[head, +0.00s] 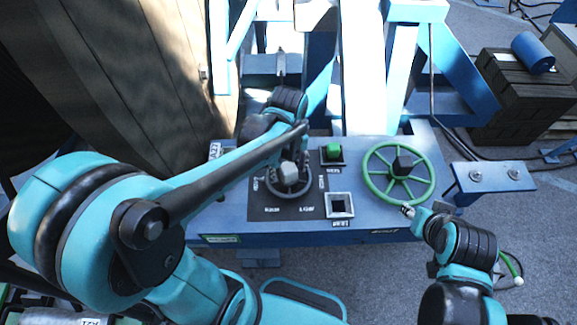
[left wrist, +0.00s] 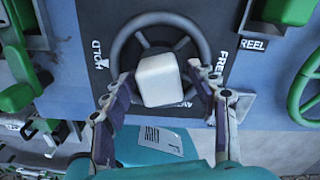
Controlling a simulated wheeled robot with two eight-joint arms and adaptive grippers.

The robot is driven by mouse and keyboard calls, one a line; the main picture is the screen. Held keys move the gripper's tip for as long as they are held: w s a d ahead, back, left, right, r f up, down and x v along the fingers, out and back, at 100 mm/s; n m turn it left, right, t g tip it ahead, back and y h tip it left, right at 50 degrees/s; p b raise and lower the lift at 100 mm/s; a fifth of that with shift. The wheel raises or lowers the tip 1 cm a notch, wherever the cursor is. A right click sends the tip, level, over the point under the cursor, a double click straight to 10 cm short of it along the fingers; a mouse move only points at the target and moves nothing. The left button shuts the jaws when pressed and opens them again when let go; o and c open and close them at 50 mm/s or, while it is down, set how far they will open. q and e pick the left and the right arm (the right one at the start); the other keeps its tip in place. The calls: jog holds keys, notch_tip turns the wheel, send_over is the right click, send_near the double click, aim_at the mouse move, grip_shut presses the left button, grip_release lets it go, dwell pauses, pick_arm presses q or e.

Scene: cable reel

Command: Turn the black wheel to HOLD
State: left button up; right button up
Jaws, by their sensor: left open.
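The black wheel (head: 291,192) sits on the blue console's dark plate, partly covered by my left arm in the head view. In the left wrist view the wheel (left wrist: 119,42) has a pale block (left wrist: 162,80) at its hub. The HOLD label (left wrist: 97,54) is left of the rim and the FREE label (left wrist: 222,63) is right of it. My left gripper (left wrist: 161,76) is open, one finger on each side of the pale block; contact cannot be told. My right gripper (head: 408,210) is by the green wheel's lower rim; its jaw opening is unclear.
The green wheel (head: 370,181) stands on the right of the console (head: 215,213). A green button (head: 333,152) and a square black-centred switch (head: 340,205) lie between the wheels. A blue bracket (head: 490,177) juts out at right. Blue frame posts rise behind the console.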

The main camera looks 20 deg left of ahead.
pick_arm(q)
notch_tip(320, 180, up, 12)
dwell(0.5)
jog(key=shift+f, duration=0.1)
dwell(0.4)
